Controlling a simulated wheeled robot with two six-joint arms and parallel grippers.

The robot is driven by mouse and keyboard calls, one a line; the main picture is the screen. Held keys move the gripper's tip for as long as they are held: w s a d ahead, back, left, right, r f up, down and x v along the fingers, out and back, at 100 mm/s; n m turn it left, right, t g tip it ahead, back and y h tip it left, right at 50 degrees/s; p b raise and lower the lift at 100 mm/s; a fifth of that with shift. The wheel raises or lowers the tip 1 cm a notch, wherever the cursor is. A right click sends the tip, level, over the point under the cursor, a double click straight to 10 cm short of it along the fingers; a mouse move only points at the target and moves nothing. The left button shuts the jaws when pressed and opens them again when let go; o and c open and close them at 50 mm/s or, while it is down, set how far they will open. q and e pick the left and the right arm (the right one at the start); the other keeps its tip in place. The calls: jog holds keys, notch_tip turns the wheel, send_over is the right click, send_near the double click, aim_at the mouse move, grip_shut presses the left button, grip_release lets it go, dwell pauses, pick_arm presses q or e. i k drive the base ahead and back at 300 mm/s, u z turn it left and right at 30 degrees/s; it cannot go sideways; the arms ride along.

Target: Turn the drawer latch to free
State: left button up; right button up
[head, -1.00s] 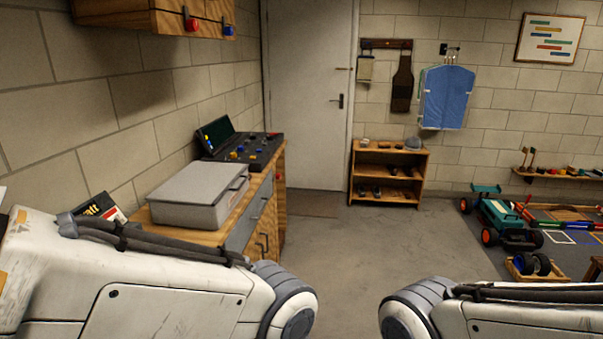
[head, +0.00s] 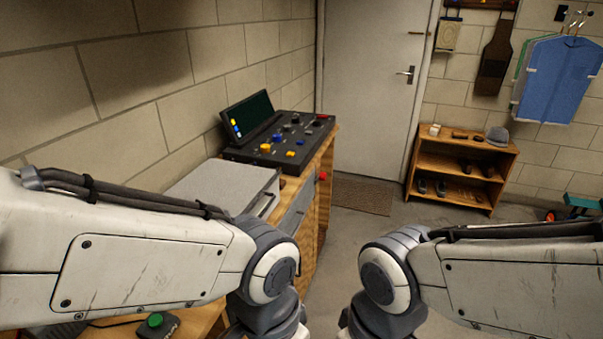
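The wooden cabinet (head: 310,243) stands along the left wall, with a grey drawer front (head: 292,216) on its side, partly hidden by my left arm. A small red knob (head: 323,176) shows on the cabinet side near its far end; I cannot tell whether it is the drawer latch. My two arms reach in from the left and right and bend down at the bottom middle. Both grippers are below the picture's edge and out of view.
A grey case (head: 222,183) and a black control console (head: 280,140) with a screen lie on the cabinet top. A green button box (head: 156,322) is at the bottom left. A shoe shelf (head: 462,168) stands beyond, by the white door (head: 375,90). Open floor lies between.

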aim_at(322, 176)
jog(key=k, duration=0.5)
jog(key=z, duration=0.75)
jog(key=i, duration=1)
jog(key=z, duration=0.4)
jog(key=i, duration=0.95)
jog(key=u, duration=0.85)
jog(key=i, duration=0.7)
jog(key=u, duration=0.5)
